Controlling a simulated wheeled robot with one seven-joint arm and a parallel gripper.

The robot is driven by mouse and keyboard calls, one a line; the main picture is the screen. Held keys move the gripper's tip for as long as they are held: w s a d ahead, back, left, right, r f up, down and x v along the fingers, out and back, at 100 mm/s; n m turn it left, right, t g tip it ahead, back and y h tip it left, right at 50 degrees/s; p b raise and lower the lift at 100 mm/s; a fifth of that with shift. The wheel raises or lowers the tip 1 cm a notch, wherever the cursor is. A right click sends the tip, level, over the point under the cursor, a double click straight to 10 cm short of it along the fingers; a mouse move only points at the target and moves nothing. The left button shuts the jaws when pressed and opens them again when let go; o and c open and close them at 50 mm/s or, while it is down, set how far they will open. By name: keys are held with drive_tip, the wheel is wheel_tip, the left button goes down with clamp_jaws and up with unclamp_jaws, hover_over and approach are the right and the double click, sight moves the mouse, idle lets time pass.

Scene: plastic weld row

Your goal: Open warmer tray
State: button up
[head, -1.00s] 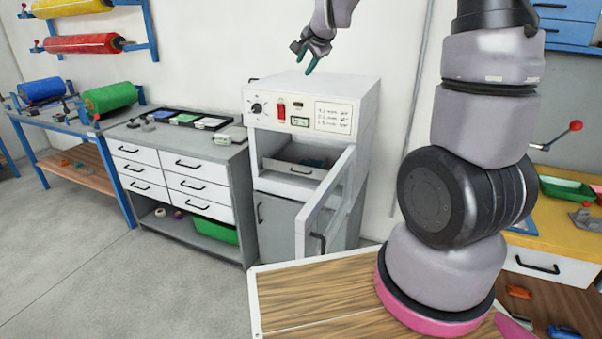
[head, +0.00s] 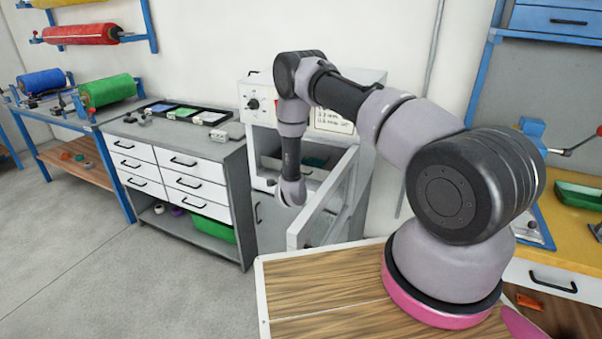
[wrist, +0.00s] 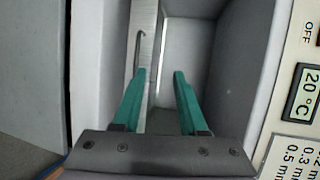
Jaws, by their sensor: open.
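The warmer (head: 375,78) is a white cabinet with a switch panel, a temperature display and a front door (head: 325,205) standing open. Its tray (head: 315,174) sits low in the open chamber, mostly behind my arm in the head view. In the wrist view the pale tray front (wrist: 150,45) carries a dark bar handle (wrist: 138,48). My gripper (wrist: 159,71) is open with two green fingers pointing into the chamber. The left fingertip is near the handle's lower end; I cannot tell whether they touch. The head view hides the fingers.
The open door stands close beside my forearm. A grey drawer cabinet (head: 180,145) with black trays (head: 185,113) on top stands left of the warmer. The wooden tabletop (head: 320,290) lies in front. Floor on the left is free.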

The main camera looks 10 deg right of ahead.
wheel_tip(320, 180, down, 5)
drive_tip(key=s, duration=0.2)
drive_tip(key=x, duration=1.1)
drive_tip(key=shift+r+t, duration=0.3)
drive_tip(key=shift+d, duration=0.15)
clamp_jaws()
idle(0.5)
